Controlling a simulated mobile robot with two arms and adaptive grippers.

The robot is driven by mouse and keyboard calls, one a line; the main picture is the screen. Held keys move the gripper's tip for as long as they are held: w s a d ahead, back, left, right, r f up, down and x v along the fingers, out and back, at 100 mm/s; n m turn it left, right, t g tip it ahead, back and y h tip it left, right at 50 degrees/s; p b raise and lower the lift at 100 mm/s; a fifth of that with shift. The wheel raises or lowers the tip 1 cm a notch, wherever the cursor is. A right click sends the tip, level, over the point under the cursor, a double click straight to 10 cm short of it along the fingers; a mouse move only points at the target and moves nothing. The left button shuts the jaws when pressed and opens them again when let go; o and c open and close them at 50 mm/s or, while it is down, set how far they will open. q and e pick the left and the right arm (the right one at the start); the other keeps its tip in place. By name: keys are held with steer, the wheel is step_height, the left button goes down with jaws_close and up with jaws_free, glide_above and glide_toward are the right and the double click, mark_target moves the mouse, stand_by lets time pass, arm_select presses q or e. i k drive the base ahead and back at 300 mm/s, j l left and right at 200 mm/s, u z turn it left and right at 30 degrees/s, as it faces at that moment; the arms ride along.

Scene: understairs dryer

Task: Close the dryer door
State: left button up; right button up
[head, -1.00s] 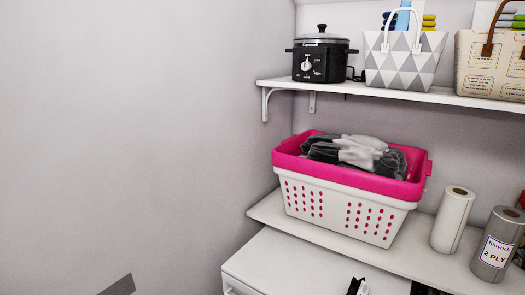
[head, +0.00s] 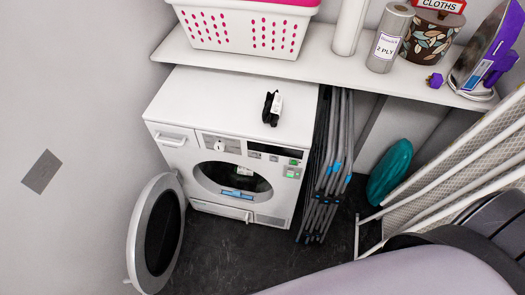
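The white dryer (head: 232,116) stands under the shelf, its front facing me. Its round door (head: 157,236) is wide open, swung out to the left on the left side of the opening. The door has a white rim and a dark centre. The round drum opening (head: 232,180) shows dark inside, with something small and light in it that I cannot make out. A blue mark sits at the opening's lower edge. Neither of my grippers is in view.
A small black-and-white object (head: 272,107) lies on the dryer top. Folded grey racks (head: 328,165) stand right of the dryer. A teal object (head: 390,172) and a white-framed mesh board (head: 460,165) are at right. A lilac surface (head: 400,275) fills the bottom right. Dark floor (head: 225,255) shows before the dryer.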

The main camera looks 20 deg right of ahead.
mark_target(155, 237)
steer(key=k+l+u, duration=0.1)
steer(key=u, duration=0.65)
steer(key=k+j, duration=0.05)
